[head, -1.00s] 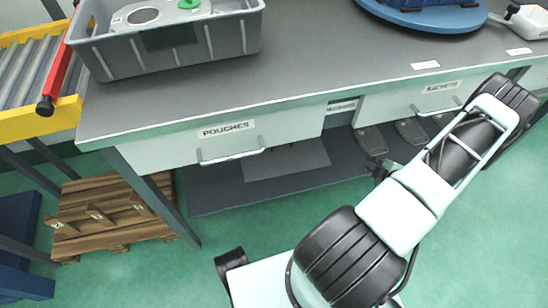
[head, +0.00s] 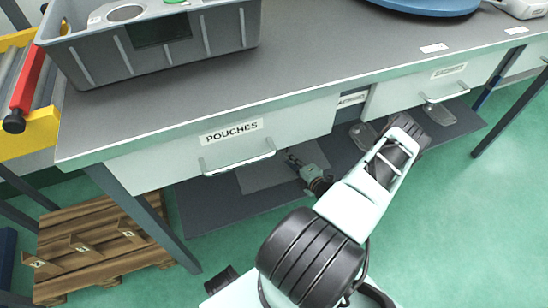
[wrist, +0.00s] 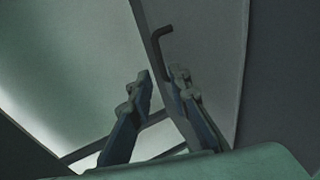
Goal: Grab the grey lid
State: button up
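No lid shows clearly. A flat grey sheet (head: 262,177) lies on the low shelf under the bench, and I cannot tell whether it is the grey lid. My gripper (head: 292,160) is small in the head view, below the drawer marked POUCHES and in front of or over that sheet. In the wrist view my gripper (wrist: 160,78) has its two fingers apart with nothing between them. A dark bent rod (wrist: 158,40) shows just beyond the fingertips; I cannot tell what it belongs to.
The POUCHES drawer (head: 225,145) and its handle (head: 240,165) hang close above my gripper. A grey crate (head: 185,42) with castings stands on the bench (head: 330,50). A wooden pallet (head: 95,245) is at lower left. Green floor (head: 470,220) is clear at right.

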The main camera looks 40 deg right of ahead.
aim_at(280, 159)
jog(key=b+x, duration=0.3)
jog(key=x, duration=0.4)
jog(key=shift+w, duration=0.2)
jog(key=shift+a, duration=0.1)
jog(key=shift+c, duration=0.4)
grip_shut()
